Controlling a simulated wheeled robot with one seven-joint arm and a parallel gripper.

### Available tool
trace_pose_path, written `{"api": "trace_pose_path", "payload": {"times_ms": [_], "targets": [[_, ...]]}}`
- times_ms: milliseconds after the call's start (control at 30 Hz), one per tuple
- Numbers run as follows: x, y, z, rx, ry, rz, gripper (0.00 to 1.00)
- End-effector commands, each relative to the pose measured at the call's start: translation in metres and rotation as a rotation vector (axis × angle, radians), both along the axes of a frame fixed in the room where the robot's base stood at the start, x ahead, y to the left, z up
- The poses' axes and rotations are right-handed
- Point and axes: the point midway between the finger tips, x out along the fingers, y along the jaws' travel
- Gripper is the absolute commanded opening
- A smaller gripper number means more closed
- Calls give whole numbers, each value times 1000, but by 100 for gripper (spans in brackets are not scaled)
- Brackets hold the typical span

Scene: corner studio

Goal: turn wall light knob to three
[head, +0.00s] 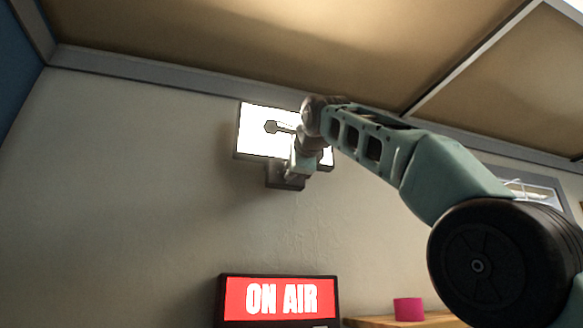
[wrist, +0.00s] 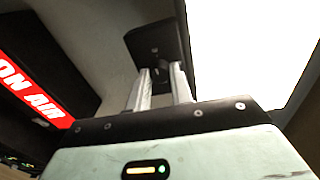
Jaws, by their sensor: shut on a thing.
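The wall light (head: 256,146) is a bright white panel in a dark frame, high on the wall in the head view. It also fills the upper right of the wrist view (wrist: 245,45). A small dark box (head: 289,184) hangs under its lower edge, and shows at the top middle of the wrist view (wrist: 150,38). My gripper (head: 291,174) reaches up to this box. In the wrist view its two pale fingers (wrist: 162,72) are shut on the dark knob (wrist: 161,66) at the box's front. The knob is mostly hidden between the fingertips, and its setting cannot be read.
A red lit ON AIR sign (head: 281,299) is on the wall below the light, and at the left of the wrist view (wrist: 32,90). A pink cylinder (head: 409,309) stands on a wooden surface (head: 440,320) at the lower right. The wall left of the light is bare.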

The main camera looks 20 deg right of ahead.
Motion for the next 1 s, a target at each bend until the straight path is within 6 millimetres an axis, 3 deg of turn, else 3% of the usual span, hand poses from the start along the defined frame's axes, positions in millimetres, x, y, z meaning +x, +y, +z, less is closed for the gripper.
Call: {"api": "trace_pose_path", "payload": {"times_ms": [400, 900, 933, 1000], "targets": [[1, 1, -3, 161, 9, 1, 0], [1, 1, -3, 176, 9, 0, 0], [1, 1, -3, 176, 9, 0, 30], [1, 1, -3, 176, 8, 0, 43]]}}
